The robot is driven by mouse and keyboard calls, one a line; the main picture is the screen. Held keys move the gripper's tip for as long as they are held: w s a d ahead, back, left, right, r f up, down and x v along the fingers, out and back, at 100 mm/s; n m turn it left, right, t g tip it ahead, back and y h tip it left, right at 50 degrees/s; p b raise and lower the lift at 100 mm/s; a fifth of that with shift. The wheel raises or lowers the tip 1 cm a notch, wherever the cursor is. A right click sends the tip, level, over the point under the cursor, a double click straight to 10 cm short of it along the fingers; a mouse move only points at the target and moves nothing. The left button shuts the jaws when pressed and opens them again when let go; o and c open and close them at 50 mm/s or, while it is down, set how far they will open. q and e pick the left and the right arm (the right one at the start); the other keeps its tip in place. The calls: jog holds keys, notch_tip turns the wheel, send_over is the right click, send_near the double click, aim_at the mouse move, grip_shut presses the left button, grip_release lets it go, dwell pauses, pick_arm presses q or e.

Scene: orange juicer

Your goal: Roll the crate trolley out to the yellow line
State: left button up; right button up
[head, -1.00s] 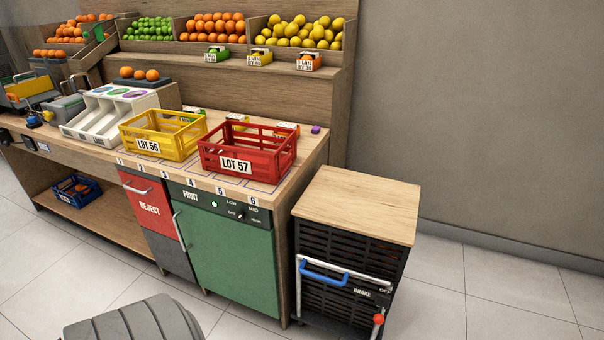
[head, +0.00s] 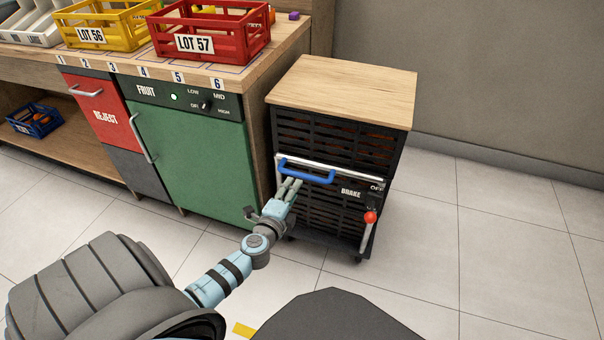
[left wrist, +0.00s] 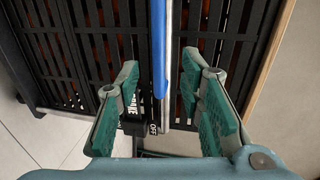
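The crate trolley is a black slatted cart with a wooden top (head: 345,88), standing on castors at the right end of the counter. A silver bar with a blue handle (head: 307,171) crosses its front. A brake lever with a red knob (head: 370,217) hangs below the BRAKE label. My left gripper (head: 290,184) is at the blue handle's left part. In the left wrist view its open fingers (left wrist: 160,72) lie either side of the blue handle (left wrist: 158,45), with gaps visible. A short piece of yellow line (head: 243,329) shows at the bottom. My right gripper is not in view.
The counter with a green door (head: 190,150) and a red REJECT door (head: 104,112) stands left of the trolley. A yellow crate (head: 108,24) and a red crate (head: 210,35) sit on it. Tiled floor (head: 500,230) is clear in front and right of the trolley.

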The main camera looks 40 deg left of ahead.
aim_at(302, 177)
pick_arm(q)
jog(key=b+x, duration=0.2)
jog(key=x, duration=0.7)
jog(key=shift+w+a+f+b, duration=0.1)
jog(key=shift+f+b, duration=0.1)
jog(key=shift+b, duration=0.1)
grip_shut()
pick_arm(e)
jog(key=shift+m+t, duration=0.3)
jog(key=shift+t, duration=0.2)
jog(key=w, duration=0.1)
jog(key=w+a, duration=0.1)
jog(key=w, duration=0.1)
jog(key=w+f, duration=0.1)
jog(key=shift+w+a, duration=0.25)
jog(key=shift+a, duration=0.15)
